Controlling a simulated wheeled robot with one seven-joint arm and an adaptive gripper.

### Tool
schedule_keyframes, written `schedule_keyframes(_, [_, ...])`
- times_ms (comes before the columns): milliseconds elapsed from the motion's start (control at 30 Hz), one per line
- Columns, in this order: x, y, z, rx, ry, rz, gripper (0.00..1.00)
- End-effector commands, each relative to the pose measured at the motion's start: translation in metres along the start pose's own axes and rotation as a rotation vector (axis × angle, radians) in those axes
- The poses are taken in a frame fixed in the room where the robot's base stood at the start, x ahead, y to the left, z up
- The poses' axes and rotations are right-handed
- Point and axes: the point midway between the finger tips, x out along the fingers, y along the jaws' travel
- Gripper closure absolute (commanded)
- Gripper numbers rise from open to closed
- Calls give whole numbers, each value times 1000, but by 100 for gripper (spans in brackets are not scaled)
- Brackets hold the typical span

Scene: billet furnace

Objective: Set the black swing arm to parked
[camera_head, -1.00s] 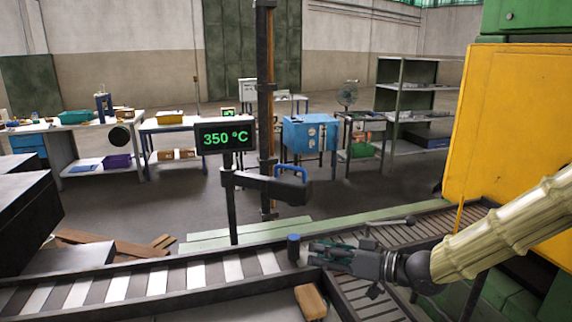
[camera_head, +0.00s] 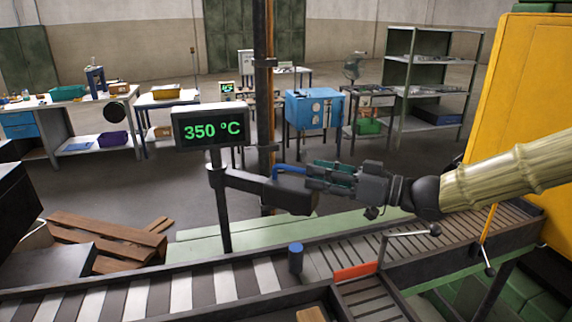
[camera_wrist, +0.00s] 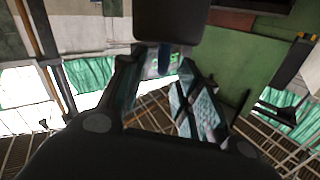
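The black swing arm (camera_head: 262,188) reaches right from the post (camera_head: 222,205) under the 350 °C display (camera_head: 208,128). Its blue handle (camera_head: 288,168) stands on the thick black end block (camera_head: 290,197). My gripper (camera_head: 308,174) is at the handle's right side, its fingers pointing left. In the wrist view, the end block (camera_wrist: 170,20) fills the top middle, and the blue handle (camera_wrist: 164,60) shows between my spread fingertips (camera_wrist: 162,72). The fingers look open. I cannot tell whether either touches the handle, part of which is hidden.
A roller conveyor (camera_head: 140,292) runs below, with a blue-topped cylinder (camera_head: 295,258) and a red-orange bar (camera_head: 356,271). A dark vertical column (camera_head: 264,90) stands behind the swing arm. The yellow furnace housing (camera_head: 520,110) is at right. Tables stand farther back.

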Motion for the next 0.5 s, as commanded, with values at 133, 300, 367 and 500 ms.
schedule_keyframes(133, [21, -1, -1, 2, -2, -1, 67])
schedule_keyframes(300, [46, -1, -1, 1, -2, -3, 67])
schedule_keyframes(367, [54, -1, -1, 1, -2, -3, 67])
schedule_keyframes(500, [70, -1, -1, 1, -2, -2, 67])
